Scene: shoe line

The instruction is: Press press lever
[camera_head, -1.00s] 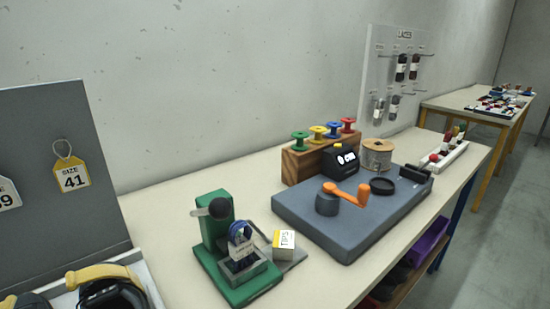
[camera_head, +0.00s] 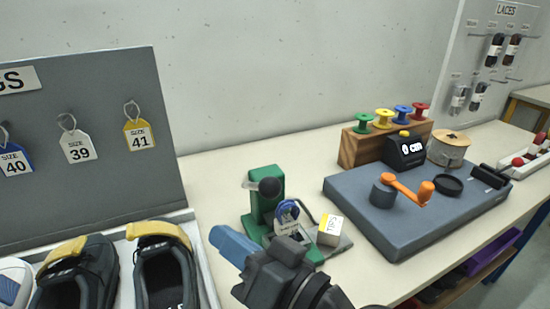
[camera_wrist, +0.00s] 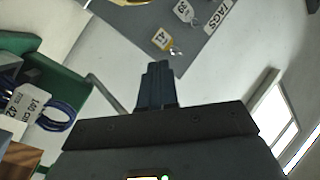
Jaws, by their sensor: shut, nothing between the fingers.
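The green press (camera_head: 264,213) stands on the bench, with its lever ending in a black ball knob (camera_head: 270,187) raised at the top. A blue lace bundle (camera_head: 288,218) sits at the press, and its label shows large in the wrist view (camera_wrist: 34,108). My gripper (camera_head: 217,236) is in front and left of the press, its blue fingers together and empty, apart from the knob and lower in the picture. In the wrist view the shut fingers (camera_wrist: 157,72) point up the picture, and green press parts (camera_wrist: 60,88) are at the left. My gripper hides the press's lower front.
A white tips box (camera_head: 330,229) stands right of the press. A blue-grey board (camera_head: 365,212) with an orange crank (camera_head: 407,187) lies further right. Shoes in a tray (camera_head: 206,275) and a grey tag panel (camera_head: 85,190) are at the left.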

